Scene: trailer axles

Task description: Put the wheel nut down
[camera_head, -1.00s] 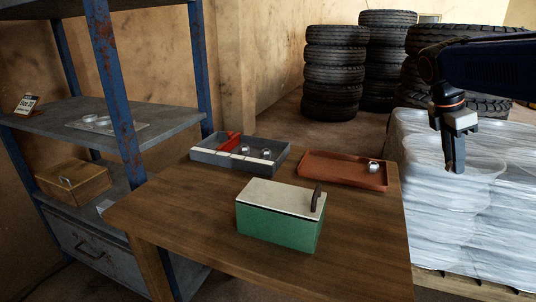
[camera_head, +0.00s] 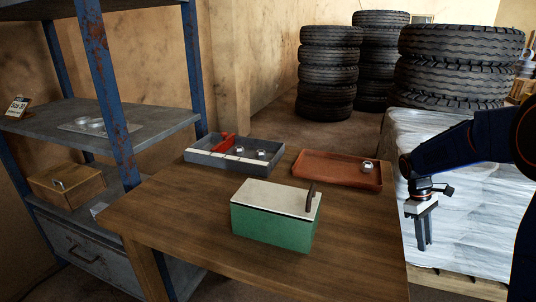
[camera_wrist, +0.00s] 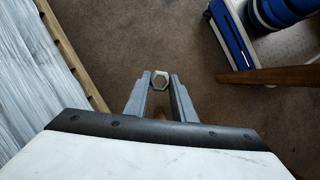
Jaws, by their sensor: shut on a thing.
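The wheel nut (camera_wrist: 160,79) is a pale metal ring held between my fingertips in the wrist view, with open floor below it. My gripper (camera_head: 425,247) points down to the right of the wooden table, in front of the wrapped pallet load. Its fingers (camera_wrist: 160,88) are shut on the nut. I cannot make the held nut out in the head view. Another nut (camera_head: 367,166) lies in the red-brown tray (camera_head: 320,173) on the table. More nuts (camera_head: 250,153) lie in the grey divided tray (camera_head: 205,160), which also holds a red piece.
A green box (camera_head: 270,232) with a pale lid and dark handle stands on the wooden table (camera_head: 180,225). The table's front left is bare. A blue-post shelf (camera_head: 100,128) stands left. The wrapped pallet load (camera_head: 395,150) and tyre stacks (camera_head: 328,75) are behind and right.

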